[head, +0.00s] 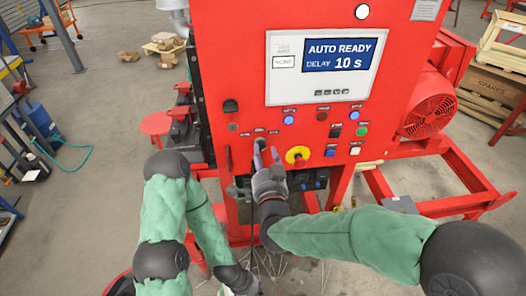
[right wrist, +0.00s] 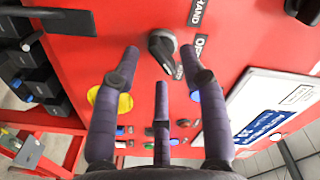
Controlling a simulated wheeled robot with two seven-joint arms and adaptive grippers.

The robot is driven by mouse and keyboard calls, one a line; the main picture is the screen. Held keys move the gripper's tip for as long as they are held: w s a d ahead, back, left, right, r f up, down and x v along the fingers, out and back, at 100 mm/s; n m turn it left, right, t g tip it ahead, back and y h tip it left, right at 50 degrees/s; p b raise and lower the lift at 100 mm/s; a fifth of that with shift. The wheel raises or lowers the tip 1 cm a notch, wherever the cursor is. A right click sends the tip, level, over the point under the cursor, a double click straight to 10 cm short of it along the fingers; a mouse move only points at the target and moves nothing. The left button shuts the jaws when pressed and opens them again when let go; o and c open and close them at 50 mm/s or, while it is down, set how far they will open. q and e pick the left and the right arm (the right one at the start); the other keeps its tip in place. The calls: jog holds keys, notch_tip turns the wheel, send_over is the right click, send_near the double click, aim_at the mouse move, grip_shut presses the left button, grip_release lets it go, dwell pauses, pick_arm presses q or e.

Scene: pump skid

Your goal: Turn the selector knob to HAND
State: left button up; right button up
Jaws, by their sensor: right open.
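The selector knob (right wrist: 162,48) is black and sits on the red panel in the right wrist view. Its handle slants toward the lower right, toward a small label whose text I cannot read. The HAND label (right wrist: 197,12) and the OFF label (right wrist: 200,45) are to its right in that view. My left gripper (head: 238,279) is low, mostly hidden.
The display (head: 335,55) reads AUTO READY, DELAY 10 s. A red button on a yellow plate (head: 297,156) is just right of my right gripper. Several lamps and buttons, including a green one (head: 362,131), are further right. A black handle (head: 230,106) is up left.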

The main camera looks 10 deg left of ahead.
jog(key=shift+x, duration=1.05)
grip_shut()
